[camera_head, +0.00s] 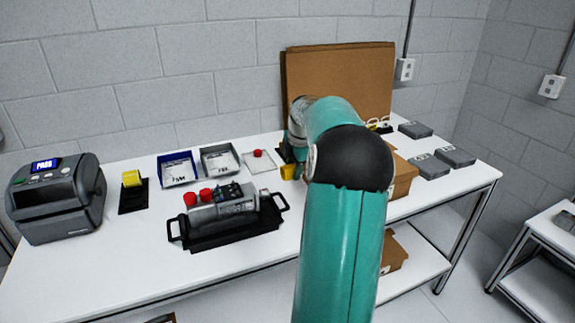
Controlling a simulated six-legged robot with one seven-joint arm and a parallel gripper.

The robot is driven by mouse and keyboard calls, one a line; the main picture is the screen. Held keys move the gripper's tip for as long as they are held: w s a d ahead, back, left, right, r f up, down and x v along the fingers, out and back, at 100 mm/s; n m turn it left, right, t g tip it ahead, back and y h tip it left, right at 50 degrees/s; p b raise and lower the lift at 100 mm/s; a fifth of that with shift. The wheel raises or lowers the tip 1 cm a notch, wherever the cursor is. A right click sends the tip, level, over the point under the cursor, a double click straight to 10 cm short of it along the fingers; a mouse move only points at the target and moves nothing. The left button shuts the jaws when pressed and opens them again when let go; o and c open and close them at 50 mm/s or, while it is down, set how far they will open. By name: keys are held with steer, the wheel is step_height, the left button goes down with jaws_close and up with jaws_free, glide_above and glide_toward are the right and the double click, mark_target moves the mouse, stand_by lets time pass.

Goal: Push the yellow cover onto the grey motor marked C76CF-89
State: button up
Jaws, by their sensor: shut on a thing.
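My gripper (287,162) points down above the white table, right of the motor, partly hidden by my teal arm. It is shut on a small yellow cover (288,173), of which only part shows. The grey motor (225,208) lies on its side in a black tray (222,238) with handles, red caps (198,196) at its left end. The cover is apart from the motor, to the right of and behind its right end. The marking on the motor is too small to read.
A tester reading PASS (55,195) stands at left, beside a yellow piece (132,178) on a black stand. Behind the motor are a blue bin (178,183), a grey bin (236,172) and a red piece (257,153). Cardboard boxes (402,178) and grey boxes (455,156) are at right.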

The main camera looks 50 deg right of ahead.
steer(key=shift+s, duration=0.2)
steer(key=shift+w+a, duration=0.1)
steer(key=shift+a, duration=0.15)
steer(key=shift+w+f, duration=0.15)
steer(key=shift+f, duration=0.2)
steer(key=shift+a+f, duration=0.25)
steer(key=shift+f, duration=0.2)
steer(key=shift+w+a+f, duration=0.2)
steer(key=shift+a+f, duration=0.1)
steer(key=shift+f, duration=0.45)
steer(key=shift+w+a+f, duration=0.2)
steer(key=shift+a+f, duration=0.15)
steer(key=shift+f, duration=0.35)
steer(key=shift+w+a+f, duration=0.2)
steer(key=shift+a+f, duration=0.1)
steer(key=shift+f, duration=0.45)
steer(key=shift+w+a+r, duration=0.1)
steer(key=shift+w+a, duration=0.15)
steer(key=shift+a, duration=0.15)
steer(key=shift+w+a, duration=0.55)
steer(key=shift+a, duration=0.35)
steer(key=shift+w+a, duration=0.5)
steer(key=shift+a, duration=0.35)
stand_by(2.4)
